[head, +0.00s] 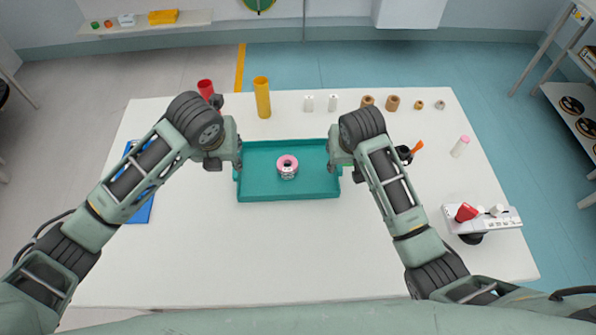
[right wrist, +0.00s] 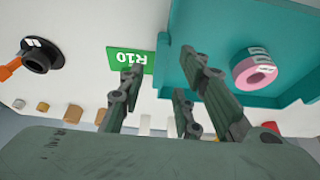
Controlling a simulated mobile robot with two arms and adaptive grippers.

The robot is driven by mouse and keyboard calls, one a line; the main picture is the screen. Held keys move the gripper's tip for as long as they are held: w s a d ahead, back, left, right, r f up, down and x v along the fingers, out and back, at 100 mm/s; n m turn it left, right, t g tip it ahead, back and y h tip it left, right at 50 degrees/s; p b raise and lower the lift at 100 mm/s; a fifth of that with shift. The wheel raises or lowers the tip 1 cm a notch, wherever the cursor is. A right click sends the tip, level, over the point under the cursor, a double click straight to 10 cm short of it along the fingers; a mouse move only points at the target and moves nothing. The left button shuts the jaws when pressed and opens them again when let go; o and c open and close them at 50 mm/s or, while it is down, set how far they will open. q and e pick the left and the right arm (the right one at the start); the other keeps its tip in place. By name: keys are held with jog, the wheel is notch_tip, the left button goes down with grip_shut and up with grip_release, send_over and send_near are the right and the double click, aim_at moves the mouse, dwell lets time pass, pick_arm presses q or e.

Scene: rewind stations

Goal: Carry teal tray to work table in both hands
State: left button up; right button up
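The teal tray (head: 262,193) is at the middle of the white work table (head: 250,255) and looks to rest flat on it. A pink-and-white roll (head: 288,167) stands inside it. My left gripper (head: 238,160) is at the tray's left edge; its fingers are too hidden to tell whether they are open. My right gripper (head: 336,163) is at the tray's right edge. In the right wrist view its fingers (right wrist: 165,85) are spread apart beside the tray wall (right wrist: 163,60), with no clear grip on it. The pink roll (right wrist: 254,72) shows there too.
A red cup (head: 205,89), a yellow cylinder (head: 262,98) and several small spools line the table's back. A blue board (head: 140,205) lies left. A power strip (head: 485,220) is at right. The table's front is clear.

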jog(key=v, duration=0.7)
jog(key=shift+r, duration=0.2)
jog(key=shift+s, duration=0.1)
